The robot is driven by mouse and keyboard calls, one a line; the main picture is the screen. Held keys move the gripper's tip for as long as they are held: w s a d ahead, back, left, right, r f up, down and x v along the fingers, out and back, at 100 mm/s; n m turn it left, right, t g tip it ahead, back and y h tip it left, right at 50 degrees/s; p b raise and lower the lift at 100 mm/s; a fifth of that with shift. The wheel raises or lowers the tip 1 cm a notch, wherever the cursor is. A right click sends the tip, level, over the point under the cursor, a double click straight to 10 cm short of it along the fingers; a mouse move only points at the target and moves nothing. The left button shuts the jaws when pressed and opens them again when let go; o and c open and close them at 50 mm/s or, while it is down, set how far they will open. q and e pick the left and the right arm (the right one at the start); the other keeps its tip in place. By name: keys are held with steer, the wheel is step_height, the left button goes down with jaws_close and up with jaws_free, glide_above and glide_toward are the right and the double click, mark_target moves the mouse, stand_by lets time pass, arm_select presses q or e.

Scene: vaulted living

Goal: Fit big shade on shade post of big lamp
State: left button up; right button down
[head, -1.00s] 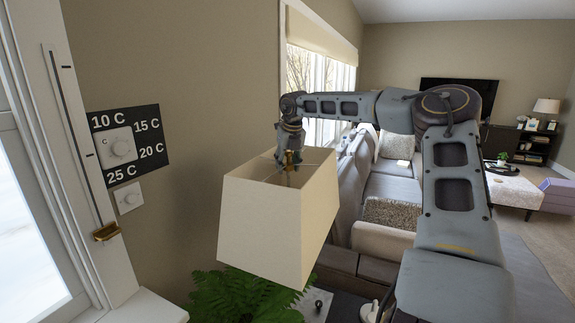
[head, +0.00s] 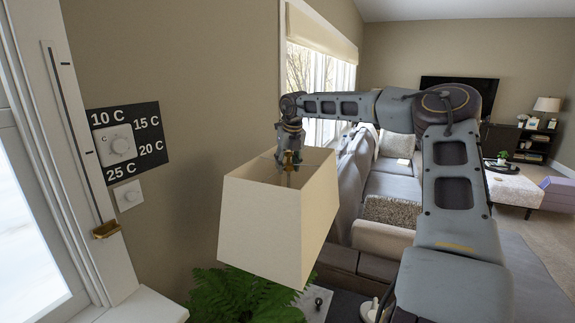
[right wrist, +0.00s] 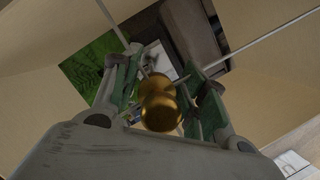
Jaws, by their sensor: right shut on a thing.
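The big shade (head: 265,228) is a cream, four-sided, tapering shade in the head view, held in the air in front of the beige wall and slightly tilted. My right gripper (head: 289,163) reaches down into its top opening. In the right wrist view my right gripper (right wrist: 160,95) is shut on the shade's gold knob (right wrist: 160,112), where thin spokes meet. The shade's inner walls (right wrist: 50,50) surround the fingers there. I cannot make out the big lamp or its shade post; the shade may hide them. My left gripper is not in view.
A green fern (head: 240,298) stands below the shade. A dark surface with a pale flat piece and small knob (head: 318,303) lies just right of it. The window frame and wall dial (head: 120,147) are at left; a grey sofa (head: 390,185) is behind.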

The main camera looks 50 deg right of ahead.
steer(key=c, duration=0.7)
jaws_free()
steer(key=shift+v, duration=6.05)
